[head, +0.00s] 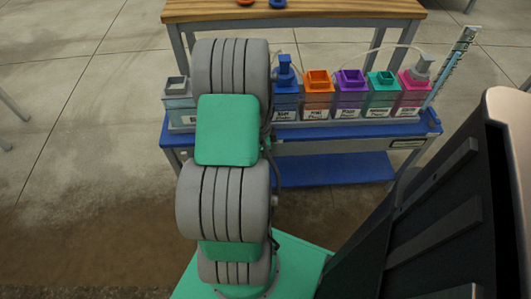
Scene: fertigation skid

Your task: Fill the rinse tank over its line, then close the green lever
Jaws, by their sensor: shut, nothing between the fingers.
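A row of small labelled tanks stands on a blue bench (430,128). The leftmost, a pale grey-blue tank (178,103), is partly hidden by my arm, and I cannot read its label. I cannot tell which tank is the rinse tank, and I see no fill line. No green lever can be made out; my arm covers part of the row. My gripper is not in view, as the arm's grey and green links stand in front of the bench.
Blue (286,98), orange (318,97), purple (349,95), teal (382,95) and pink (413,92) tanks stand in line. A tilted, marked clear tube (455,62) is at the right end. A wooden table (340,11) stands behind. Floor at left is open.

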